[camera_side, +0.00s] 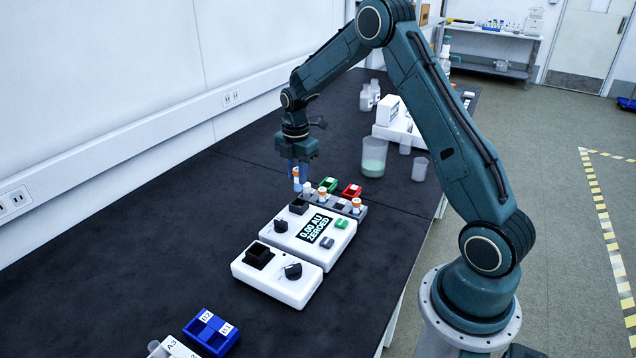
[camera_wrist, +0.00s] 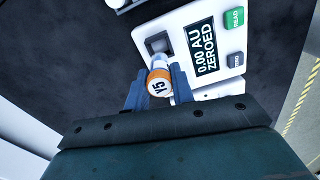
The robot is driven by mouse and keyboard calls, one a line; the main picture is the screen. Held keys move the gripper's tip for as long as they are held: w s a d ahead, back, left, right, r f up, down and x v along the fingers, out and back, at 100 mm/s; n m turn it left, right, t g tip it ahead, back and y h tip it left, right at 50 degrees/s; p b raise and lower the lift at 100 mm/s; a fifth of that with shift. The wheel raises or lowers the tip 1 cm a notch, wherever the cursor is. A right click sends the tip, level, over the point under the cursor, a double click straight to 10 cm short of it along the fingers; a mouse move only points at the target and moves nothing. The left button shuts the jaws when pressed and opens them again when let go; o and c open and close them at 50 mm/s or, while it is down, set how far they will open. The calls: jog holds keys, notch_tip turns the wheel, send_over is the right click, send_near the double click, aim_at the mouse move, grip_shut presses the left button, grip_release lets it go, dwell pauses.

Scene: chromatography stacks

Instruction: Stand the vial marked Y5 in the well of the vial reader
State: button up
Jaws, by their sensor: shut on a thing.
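My gripper (camera_side: 297,172) is shut on the vial marked Y5 (camera_wrist: 158,87), which has an orange cap with Y5 on top. In the wrist view my blue fingers (camera_wrist: 159,92) are on both sides of the vial. The white vial reader (camera_side: 290,238) shows "0.00 AU ZEROED" on its display. Its dark square well (camera_side: 299,206) looks empty, and it also shows in the wrist view (camera_wrist: 157,43). The vial is above and behind the reader in the side view, apart from the well.
A dark rack (camera_side: 340,206) with orange-capped vials stands beside the reader, with green (camera_side: 328,184) and red (camera_side: 352,191) trays near it. A second white device (camera_side: 270,285) is in front. A blue holder (camera_side: 211,332) lies nearer. A beaker (camera_side: 373,157) stands behind. The left bench is clear.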

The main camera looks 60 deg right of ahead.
aim_at(298, 190)
jog(key=shift+f, duration=1.9)
jog(key=shift+f, duration=1.4)
dwell(0.4)
jog(key=o, duration=1)
jog(key=shift+o, duration=0.2)
jog(key=shift+r, duration=0.1)
jog(key=shift+r, duration=3.9)
